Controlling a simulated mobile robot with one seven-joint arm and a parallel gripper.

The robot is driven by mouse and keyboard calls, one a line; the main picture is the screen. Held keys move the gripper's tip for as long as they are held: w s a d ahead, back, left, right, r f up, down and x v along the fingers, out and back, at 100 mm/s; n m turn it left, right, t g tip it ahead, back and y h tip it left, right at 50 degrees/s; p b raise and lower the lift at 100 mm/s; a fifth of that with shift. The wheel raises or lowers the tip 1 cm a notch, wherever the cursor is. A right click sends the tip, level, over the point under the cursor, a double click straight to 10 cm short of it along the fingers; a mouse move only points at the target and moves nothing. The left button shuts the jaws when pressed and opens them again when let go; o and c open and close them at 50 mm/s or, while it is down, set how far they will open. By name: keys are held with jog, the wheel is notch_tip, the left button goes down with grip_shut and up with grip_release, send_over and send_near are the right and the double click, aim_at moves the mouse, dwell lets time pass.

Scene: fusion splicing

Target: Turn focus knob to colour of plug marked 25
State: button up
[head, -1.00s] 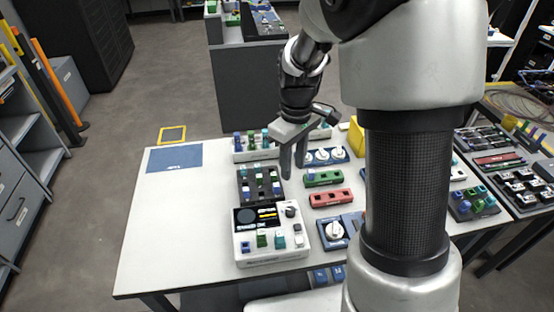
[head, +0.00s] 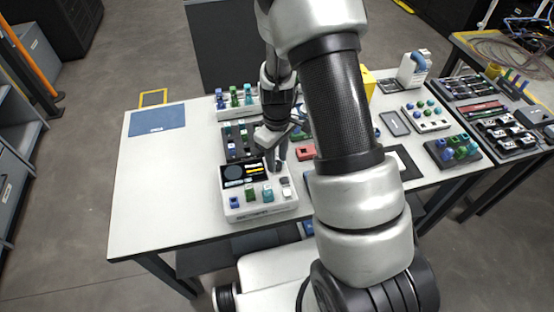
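The white splicing device (head: 258,210) stands near the front edge of the table, with a dark screen (head: 245,172) on its top. Along its front are a blue plug (head: 234,202), a green plug (head: 250,194), a teal plug (head: 268,195) and a whitish block (head: 286,187). The markings on them are too small to read, so I cannot tell which is 25. My gripper (head: 276,165) points down over the device's right rear corner, beside the screen. It covers the dark round knob there. I cannot tell whether the fingers touch the knob or how far apart they are.
Behind the device are a dark tray (head: 227,147) and a white rack (head: 258,109) of coloured plugs. A red block (head: 305,152) lies to its right. My arm hides much of the table's middle. The table's left part is clear apart from a blue mat (head: 157,119).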

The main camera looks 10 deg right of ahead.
jog(key=shift+f, duration=0.4)
jog(key=shift+c, duration=0.4)
jog(key=c, duration=0.7)
jog(key=shift+m, duration=0.3)
jog(key=m+b, duration=0.1)
jog(key=m, duration=1)
jog(key=shift+m, duration=0.3)
